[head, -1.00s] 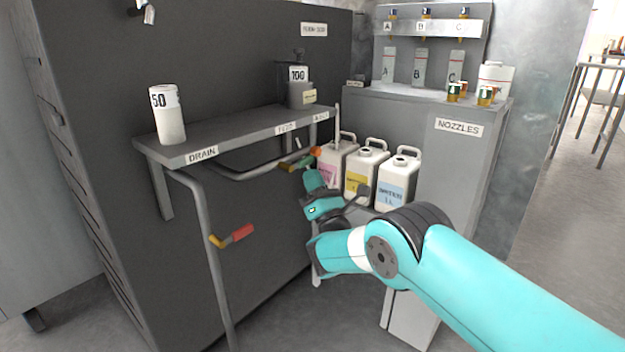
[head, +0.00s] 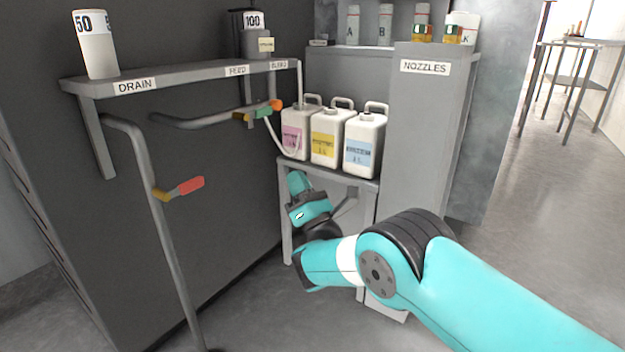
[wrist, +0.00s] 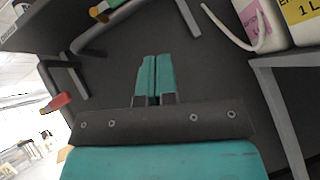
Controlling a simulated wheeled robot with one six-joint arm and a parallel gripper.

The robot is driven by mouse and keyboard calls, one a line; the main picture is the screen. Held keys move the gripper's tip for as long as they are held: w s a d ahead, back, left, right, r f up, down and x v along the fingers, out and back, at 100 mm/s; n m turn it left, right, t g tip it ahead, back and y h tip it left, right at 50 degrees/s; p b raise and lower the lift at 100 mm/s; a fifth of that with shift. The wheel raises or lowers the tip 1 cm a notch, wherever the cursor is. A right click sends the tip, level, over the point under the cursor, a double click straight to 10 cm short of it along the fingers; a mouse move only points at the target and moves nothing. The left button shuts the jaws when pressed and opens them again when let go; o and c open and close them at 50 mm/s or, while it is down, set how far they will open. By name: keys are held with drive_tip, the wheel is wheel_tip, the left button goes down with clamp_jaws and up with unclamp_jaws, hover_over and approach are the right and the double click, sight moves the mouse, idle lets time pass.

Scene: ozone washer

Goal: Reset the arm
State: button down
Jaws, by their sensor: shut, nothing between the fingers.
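My gripper (wrist: 156,78) shows in the wrist view with its two teal fingers together and nothing between them. In the head view my teal arm reaches in from the lower right, and its wrist end is below and in front of the small stand with the jugs. The fingertips are hard to make out in the head view. The gripper touches nothing that I can see; the dark machine side is behind it in the wrist view.
A shelf (head: 190,85) carries a cup marked 50 (head: 97,45) and one marked 100. Three white jugs (head: 364,146) stand on a stand (head: 325,170) beside the nozzle cabinet (head: 420,130).

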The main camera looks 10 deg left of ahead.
drive_tip(key=w+d+r+m+t+h+p, duration=0.35)
drive_tip(key=w+d+r+m+h, duration=0.35)
drive_tip(key=r+m+h, duration=0.5)
drive_tip(key=s+d+r+m+g+h+p, duration=0.3)
drive_tip(key=d+r+m+g+p, duration=0.3)
drive_tip(key=d+m, duration=0.5)
drive_tip(key=s+d+r+m+g+y+p, duration=0.1)
drive_tip(key=s+d+r+m+g+p, duration=0.15)
drive_tip(key=s+g, duration=0.75)
drive_tip(key=s+d+r+m+g+p, duration=0.1)
drive_tip(key=s+d+m+p, duration=0.2)
drive_tip(key=s, duration=1.5)
drive_tip(key=s+d+r+m+g+y+p, duration=0.15)
drive_tip(key=s+m+g, duration=0.35)
drive_tip(key=s, duration=0.9)
wheel_tip(320, 180, up, 37)
drive_tip(key=s+n+p, duration=0.1)
drive_tip(key=p, duration=3.7)
drive_tip(key=shift+s+d+r+g+h, duration=0.15)
drive_tip(key=shift+s+d+g+h, duration=0.15)
drive_tip(key=shift+g+h, duration=0.15)
drive_tip(key=shift+w+n, duration=0.1)
drive_tip(key=shift+n, duration=0.15)
